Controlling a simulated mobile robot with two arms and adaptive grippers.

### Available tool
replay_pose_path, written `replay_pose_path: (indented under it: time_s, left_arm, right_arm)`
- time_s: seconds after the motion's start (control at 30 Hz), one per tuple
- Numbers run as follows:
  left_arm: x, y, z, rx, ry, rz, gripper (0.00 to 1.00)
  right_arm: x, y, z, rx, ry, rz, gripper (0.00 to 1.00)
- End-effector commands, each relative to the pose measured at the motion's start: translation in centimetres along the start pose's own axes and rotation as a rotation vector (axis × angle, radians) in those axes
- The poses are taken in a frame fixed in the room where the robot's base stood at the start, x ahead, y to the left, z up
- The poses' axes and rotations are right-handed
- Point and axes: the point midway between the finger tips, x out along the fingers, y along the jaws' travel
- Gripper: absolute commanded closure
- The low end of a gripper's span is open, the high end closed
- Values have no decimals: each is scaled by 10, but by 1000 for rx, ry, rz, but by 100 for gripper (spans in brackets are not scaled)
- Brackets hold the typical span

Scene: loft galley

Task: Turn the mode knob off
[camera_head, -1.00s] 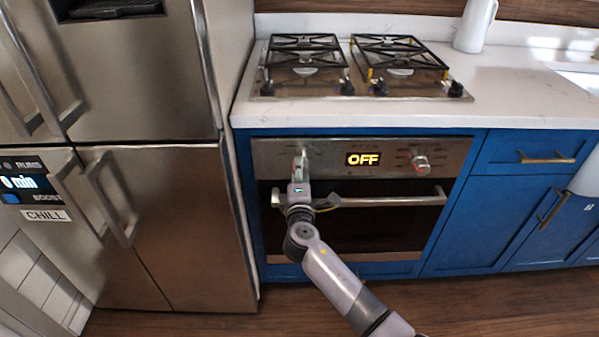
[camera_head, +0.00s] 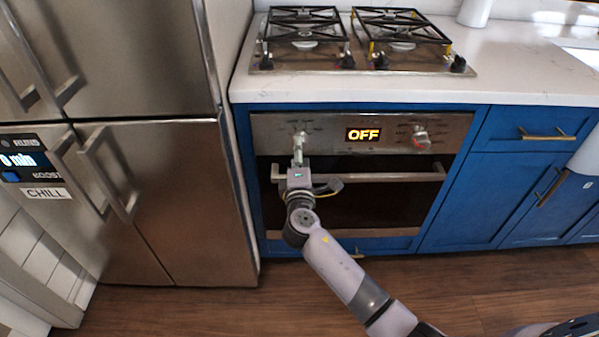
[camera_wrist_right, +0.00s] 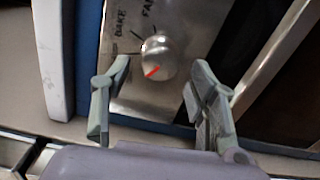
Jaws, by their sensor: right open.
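The mode knob (camera_wrist_right: 157,57) is a round silver knob with a red pointer mark on the oven's steel control panel (camera_head: 270,125). In the right wrist view the red mark points to the lower left, away from the printed BAKE and FAN labels. The oven display (camera_head: 363,135) reads OFF in yellow. My right gripper (camera_wrist_right: 158,76) is open, with one finger on each side of the knob's near edge; I see no contact. In the head view my right gripper (camera_head: 298,152) is in front of the left knob and partly hides it. My left gripper is not in view.
A second knob (camera_head: 420,138) is right of the display. The oven handle (camera_head: 385,177) runs below the panel, close to my right wrist. A gas cooktop (camera_head: 360,62) is above. The steel fridge (camera_head: 180,190) stands at left. The floor in front is clear.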

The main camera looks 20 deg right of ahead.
Motion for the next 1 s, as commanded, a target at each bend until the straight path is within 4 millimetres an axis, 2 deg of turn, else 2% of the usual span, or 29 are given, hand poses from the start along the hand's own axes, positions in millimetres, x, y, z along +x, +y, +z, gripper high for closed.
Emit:
replay_pose_path:
  time_s: [0.03,0.2,0.4,0.6,1.0]
  left_arm:
    - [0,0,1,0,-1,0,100]
    - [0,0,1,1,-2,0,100]
    - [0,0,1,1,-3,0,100]
    - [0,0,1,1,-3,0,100]
    - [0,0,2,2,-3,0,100]
  right_arm:
    - [-13,-2,-1,1,2,-3,46]
    - [-50,-2,0,2,1,-4,46]
    - [-80,-1,-1,0,1,-3,46]
    - [-90,0,0,0,0,-2,46]
    - [-90,0,0,-1,0,-1,46]
